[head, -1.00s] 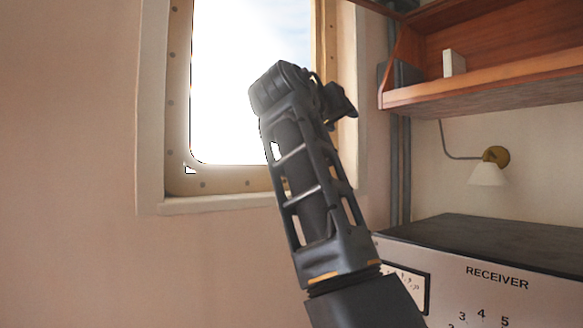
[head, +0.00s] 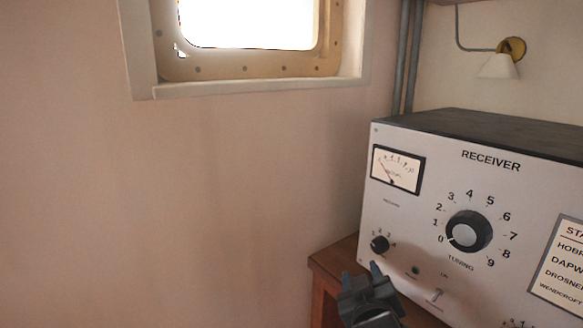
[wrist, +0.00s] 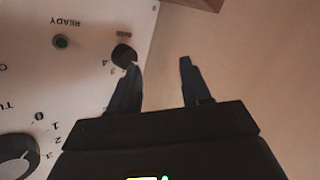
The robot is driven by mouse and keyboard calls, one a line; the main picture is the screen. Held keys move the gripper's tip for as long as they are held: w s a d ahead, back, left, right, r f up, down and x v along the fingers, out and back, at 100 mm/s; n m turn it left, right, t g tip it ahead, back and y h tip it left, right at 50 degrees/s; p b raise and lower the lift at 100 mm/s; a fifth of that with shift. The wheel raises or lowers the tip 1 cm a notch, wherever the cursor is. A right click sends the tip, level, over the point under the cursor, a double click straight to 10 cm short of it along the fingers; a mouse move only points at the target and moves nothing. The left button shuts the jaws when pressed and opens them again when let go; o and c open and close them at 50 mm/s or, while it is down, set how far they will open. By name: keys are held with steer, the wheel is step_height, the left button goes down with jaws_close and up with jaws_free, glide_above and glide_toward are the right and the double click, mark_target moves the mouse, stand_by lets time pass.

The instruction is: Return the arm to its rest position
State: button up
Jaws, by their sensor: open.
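My gripper (head: 362,277) shows at the bottom of the head view, low in front of the receiver's lower left part. Its two dark fingers stand apart with nothing between them. In the wrist view the fingers (wrist: 159,66) are also apart and empty. There, one finger overlaps the lower edge of a small black knob (wrist: 124,55) on the receiver; I cannot tell whether they touch. Most of my arm is out of the head view.
The grey receiver (head: 412,222) stands on a brown wooden desk (head: 333,262) at the right. It has a large tuning knob (head: 468,232) and a meter (head: 397,169). A window (head: 250,66) and wall lamp (head: 498,67) are above. Bare wall (head: 200,200) fills the left.

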steer(key=s+d+f+y, duration=0.1)
steer(key=s+f, duration=0.3)
steer(key=s, duration=0.4)
steer(key=s+d+f+g, duration=0.1)
steer(key=s+d+f, duration=0.15)
steer(key=s, duration=0.55)
steer(key=s+d+f+y, duration=0.1)
steer(key=s+f, duration=0.4)
steer(key=s, duration=0.3)
steer(key=s+d+r+m, duration=0.1)
steer(key=s+r, duration=0.2)
steer(key=s, duration=0.5)
steer(key=s+d+r+m, duration=0.1)
steer(key=s+r+m, duration=0.1)
steer(key=s, duration=0.6)
steer(key=s+d+r+m, duration=0.1)
steer(key=s+r, duration=0.3)
steer(key=s, duration=0.4)
steer(key=shift+s+d+r+b, duration=0.25)
steer(key=shift+s+r+b, duration=0.05)
steer(key=shift+r, duration=0.1)
